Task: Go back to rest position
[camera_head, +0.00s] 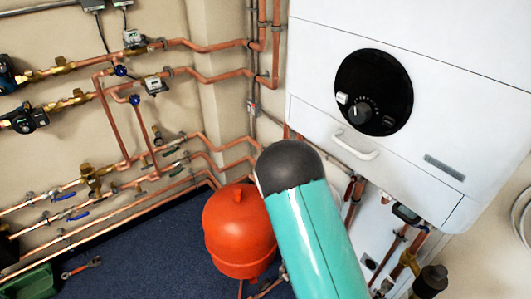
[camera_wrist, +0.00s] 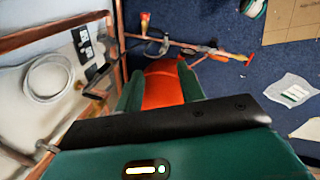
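My gripper (camera_wrist: 160,82) shows in the wrist view, with two green fingers apart and a dark bar across its base. An orange-red surface (camera_wrist: 163,88) fills the gap between the fingers; it looks like the red vessel beyond them, and I see no clear grip on it. In the head view a teal arm link of mine with a dark rounded end rises in front of the red vessel (camera_head: 238,232). My gripper itself does not show in the head view.
A white boiler (camera_head: 400,60) with a black dial stands close on the right of my arm. Copper pipes (camera_head: 125,130) with valves line the left wall. A red-handled tool (camera_head: 82,268) and green box (camera_head: 30,283) lie on the blue floor. The wrist view shows cardboard (camera_wrist: 292,20) and a plastic bag (camera_wrist: 290,92).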

